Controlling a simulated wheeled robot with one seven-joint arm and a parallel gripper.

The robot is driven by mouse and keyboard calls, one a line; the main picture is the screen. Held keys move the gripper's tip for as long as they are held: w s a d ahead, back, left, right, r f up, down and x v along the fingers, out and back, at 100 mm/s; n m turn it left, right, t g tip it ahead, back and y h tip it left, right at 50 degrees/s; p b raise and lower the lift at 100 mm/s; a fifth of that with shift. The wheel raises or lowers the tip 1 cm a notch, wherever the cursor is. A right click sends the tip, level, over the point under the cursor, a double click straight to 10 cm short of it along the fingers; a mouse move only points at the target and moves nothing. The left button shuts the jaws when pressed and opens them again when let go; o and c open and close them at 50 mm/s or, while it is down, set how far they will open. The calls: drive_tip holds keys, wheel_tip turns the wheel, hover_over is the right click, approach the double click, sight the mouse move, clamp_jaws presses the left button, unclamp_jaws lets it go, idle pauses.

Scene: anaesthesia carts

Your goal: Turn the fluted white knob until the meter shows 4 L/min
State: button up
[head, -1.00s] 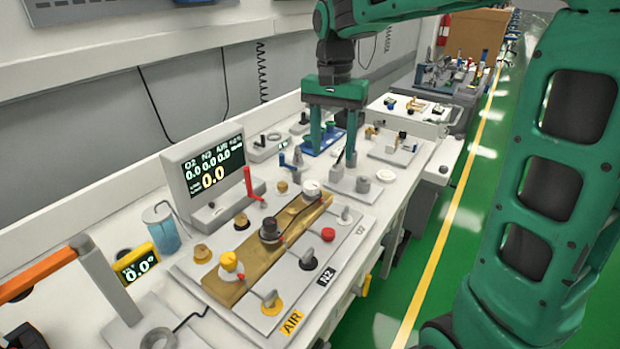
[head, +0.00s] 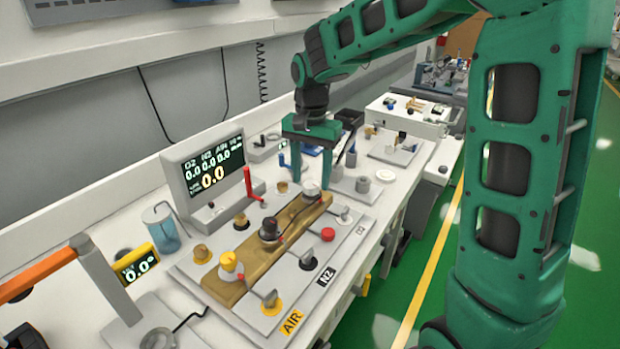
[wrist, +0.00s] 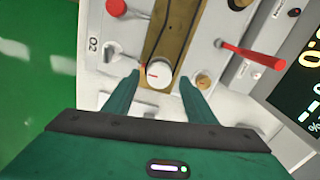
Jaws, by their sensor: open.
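The fluted white knob (head: 311,190) sits at the far end of the brass block (head: 222,289), by the O2 label. In the wrist view the white knob (wrist: 158,74) shows a small red mark and lies between and ahead of the fingertips. My gripper (head: 311,180) is open above the knob, its fingers pointing down on either side; the wrist view also shows my gripper (wrist: 160,84) apart from it. I cannot tell whether a finger touches it. The meter screen (head: 214,165) reads 0.0 under O2, N2 and AIR, with a large 0.0 below.
A black knob (head: 269,230) and a yellow knob (head: 229,262) stand on the same block. A red lever (head: 249,183) stands close left of my gripper. A red cap (head: 328,235) and several small valves are on the panel. A blue jar (head: 164,230) is at left.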

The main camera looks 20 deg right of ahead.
drive_tip(key=shift+f, duration=0.5)
drive_tip(key=c, duration=1)
drive_tip(key=shift+c, duration=0.2)
drive_tip(key=shift+n, duration=0.3)
